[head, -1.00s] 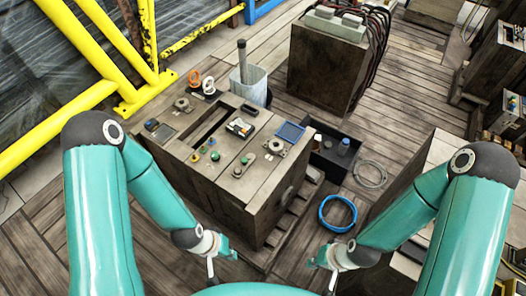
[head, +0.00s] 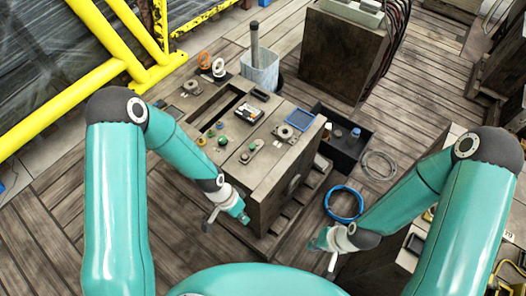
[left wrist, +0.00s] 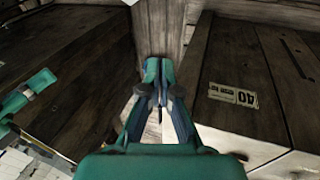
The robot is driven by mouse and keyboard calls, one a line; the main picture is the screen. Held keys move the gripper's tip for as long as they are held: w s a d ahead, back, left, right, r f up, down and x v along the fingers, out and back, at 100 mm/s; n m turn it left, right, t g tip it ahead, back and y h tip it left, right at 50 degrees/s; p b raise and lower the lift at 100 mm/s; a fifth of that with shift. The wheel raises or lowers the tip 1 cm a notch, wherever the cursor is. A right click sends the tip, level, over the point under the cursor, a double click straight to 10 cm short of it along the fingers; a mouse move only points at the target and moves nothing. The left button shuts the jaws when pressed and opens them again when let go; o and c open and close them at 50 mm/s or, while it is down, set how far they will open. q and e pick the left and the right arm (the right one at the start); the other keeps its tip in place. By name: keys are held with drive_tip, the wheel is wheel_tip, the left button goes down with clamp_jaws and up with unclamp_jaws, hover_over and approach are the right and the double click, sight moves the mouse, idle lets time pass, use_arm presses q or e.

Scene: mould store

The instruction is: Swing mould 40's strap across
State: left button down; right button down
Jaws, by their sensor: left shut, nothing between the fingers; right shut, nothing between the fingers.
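A label reading 40, upside down, marks a dark wooden block, mould 40 (left wrist: 236,70), at the right of the left wrist view. I cannot make out its strap for sure in any view. My left gripper (head: 228,213) is shut and empty, in front of the near side of a wooden bench-like block (head: 270,183) in the head view. In the left wrist view its fingertips (left wrist: 158,72) are together, to the left of the label. I cannot match the label to a block in the head view. My right gripper (head: 328,246) is shut and empty, low at centre right.
A yellow railing (head: 60,100) runs at left.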

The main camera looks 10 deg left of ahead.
sight(248, 187)
use_arm(q)
drive_tip(key=w+m+y, duration=0.1)
drive_tip(key=w+m, duration=0.2)
drive_tip(key=w+m+y+b, duration=0.1)
drive_tip(key=w+m, duration=0.3)
drive_tip(key=w+r+m+y+b, duration=0.1)
drive_tip(key=w+m+y, duration=0.1)
drive_tip(key=w+m, duration=0.2)
drive_tip(key=shift+w+r, duration=0.1)
drive_tip(key=shift+w, duration=0.1)
drive_tip(key=w+d+r+m+b, duration=0.1)
drive_tip(key=w, duration=0.1)
drive_tip(key=w+d+r+m+t+y, duration=0.1)
drive_tip(key=w+d, duration=0.1)
drive_tip(key=w+d+r+m+y+b, duration=0.1)
drive_tip(key=w+d+m, duration=0.1)
drive_tip(key=shift+w+r+t+b, duration=0.15)
drive_tip(key=shift+r+t+b, duration=0.15)
drive_tip(key=shift+r+b, duration=0.1)
drive_tip(key=w+d+r+m+t+y, duration=0.1)
drive_tip(key=w+d+r+m, duration=0.1)
drive_tip(key=w+d+r, duration=0.1)
drive_tip(key=shift+d+r+m+t+y+b, duration=0.3)
drive_tip(key=shift+d+r+t+b, duration=0.1)
drive_tip(key=shift+d+r, duration=0.6)
drive_tip(key=shift+f, duration=0.25)
